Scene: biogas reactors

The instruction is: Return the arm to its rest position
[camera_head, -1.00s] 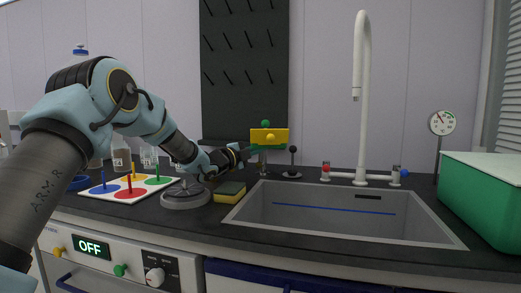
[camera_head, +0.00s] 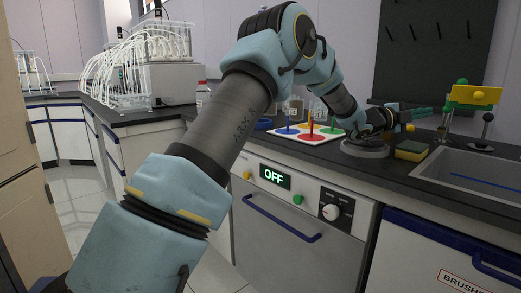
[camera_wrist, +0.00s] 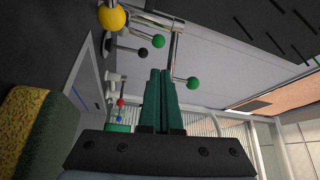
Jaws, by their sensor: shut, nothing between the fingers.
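My arm (camera_head: 240,115) reaches from the lower left over the counter, bent at the elbow.
A yellow-green sponge (camera_head: 411,150) and a grey round base (camera_head: 364,149) lie below my gripper. The sink (camera_head: 470,168) is at right. An appliance reading OFF (camera_head: 275,178) is below the counter.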

